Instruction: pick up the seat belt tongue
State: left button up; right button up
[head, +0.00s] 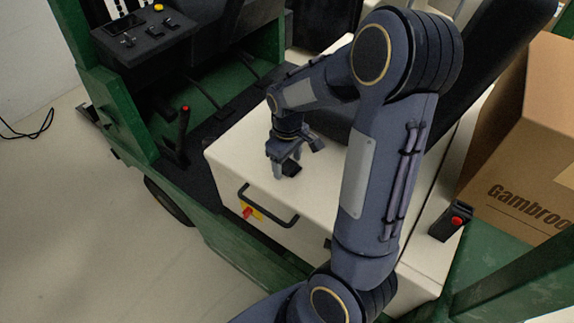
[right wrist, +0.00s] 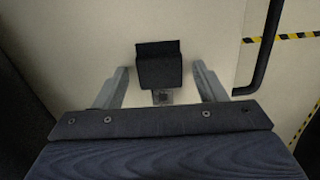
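The seat belt tongue (right wrist: 158,68) is a small black block with a grey metal tab (right wrist: 161,97) at its near end. It lies on the cream cover of the cart, and in the head view it is a small dark piece (head: 292,169) partly hidden by my gripper. My right gripper (head: 284,167) points down at the cover right by it. In the right wrist view the two fingers of my right gripper (right wrist: 160,80) stand apart on either side of the tongue, with a gap on each side. My left gripper is not in view.
A black handle (head: 268,205) and a red knob on a yellow plate (head: 248,212) are on the cover's front. A red-buttoned buckle (head: 451,222) stands at the right. A cardboard box (head: 525,150) and the black seat bound the right side. A lever (head: 183,130) stands left.

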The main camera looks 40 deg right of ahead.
jog(key=c, duration=0.9)
jog(key=shift+r, duration=0.1)
